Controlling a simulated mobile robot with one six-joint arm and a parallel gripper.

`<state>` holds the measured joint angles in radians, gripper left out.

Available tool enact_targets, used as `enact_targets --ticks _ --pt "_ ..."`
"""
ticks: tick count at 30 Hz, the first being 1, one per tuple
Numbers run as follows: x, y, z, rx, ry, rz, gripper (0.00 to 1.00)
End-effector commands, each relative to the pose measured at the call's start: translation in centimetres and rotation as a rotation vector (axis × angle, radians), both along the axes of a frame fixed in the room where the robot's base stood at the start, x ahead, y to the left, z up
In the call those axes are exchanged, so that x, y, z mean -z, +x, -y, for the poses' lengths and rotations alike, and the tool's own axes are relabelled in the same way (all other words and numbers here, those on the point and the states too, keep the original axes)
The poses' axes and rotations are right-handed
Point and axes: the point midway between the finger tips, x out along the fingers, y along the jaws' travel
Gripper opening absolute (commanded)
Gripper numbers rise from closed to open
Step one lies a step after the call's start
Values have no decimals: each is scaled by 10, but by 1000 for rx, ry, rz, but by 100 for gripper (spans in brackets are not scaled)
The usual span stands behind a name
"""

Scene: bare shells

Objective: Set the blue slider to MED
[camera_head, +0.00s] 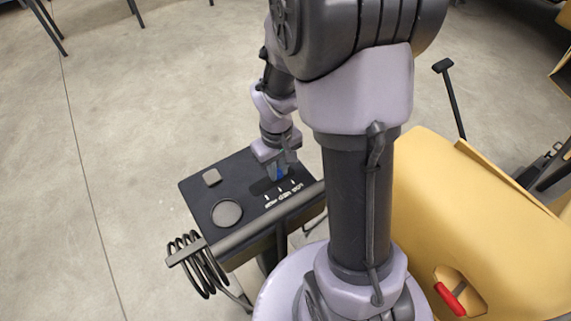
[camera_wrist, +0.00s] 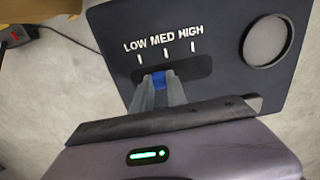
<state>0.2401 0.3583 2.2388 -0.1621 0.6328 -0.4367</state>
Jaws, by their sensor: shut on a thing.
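The blue slider (camera_wrist: 159,80) stands in a dark slot on a black control panel (camera_wrist: 120,25), below the printed marks LOW, MED and HIGH. In the wrist view it appears between the LOW and MED marks, a little left of the MED mark. My gripper (camera_wrist: 160,92) is shut on the slider, with one grey finger on each side. In the head view my gripper (camera_head: 277,173) reaches down to the panel (camera_head: 195,198), and a bit of the blue slider (camera_head: 281,174) shows at the fingertips. The slider's base is partly hidden by the fingers.
A yellow body with a red handle (camera_head: 450,298) stands at right.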

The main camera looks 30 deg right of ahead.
Motion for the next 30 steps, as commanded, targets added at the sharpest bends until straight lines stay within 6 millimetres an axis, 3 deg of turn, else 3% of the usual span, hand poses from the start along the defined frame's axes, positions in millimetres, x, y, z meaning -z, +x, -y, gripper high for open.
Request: enact_targets --ticks 4,12,13,16,26,30 --pt "0 0 -15 -2 -1 3 0" --pt "-1 0 -16 0 -1 3 0" --pt "-1 0 -16 -1 -1 3 22" --pt "-1 0 -16 0 -1 3 40" --pt "-3 -1 -16 0 -1 2 40" --pt "-27 0 -16 1 -1 4 40"
